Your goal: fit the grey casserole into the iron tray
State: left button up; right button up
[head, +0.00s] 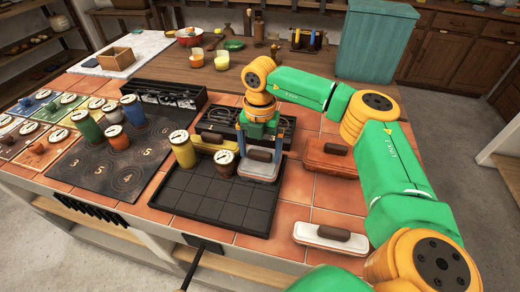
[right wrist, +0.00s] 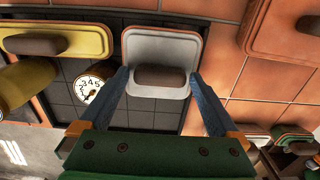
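The grey casserole (head: 258,172), a lidded dish with a brown handle, is at the back right corner of the dark gridded iron tray (head: 220,212). My right gripper (head: 260,152) comes down over it, its fingers at the two ends of the handle. In the right wrist view the casserole (right wrist: 158,48) sits between the fingertips (right wrist: 160,77), and the gripper looks shut on it. Whether it rests on the tray floor or hangs just above is hidden. Behind the casserole part of the tray is covered. My left gripper is not in view.
Yellow (head: 183,149) and brown (head: 223,163) canisters stand at the tray's back left. A yellow casserole (head: 212,143) is close behind them. An orange-brown casserole (head: 330,158) and a white one (head: 330,238) lie to the right. The tray's front is empty.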

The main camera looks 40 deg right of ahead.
aim_at(260, 153)
notch_tip(260, 153, up, 12)
jog(key=shift+r, duration=0.2)
dwell(0.5)
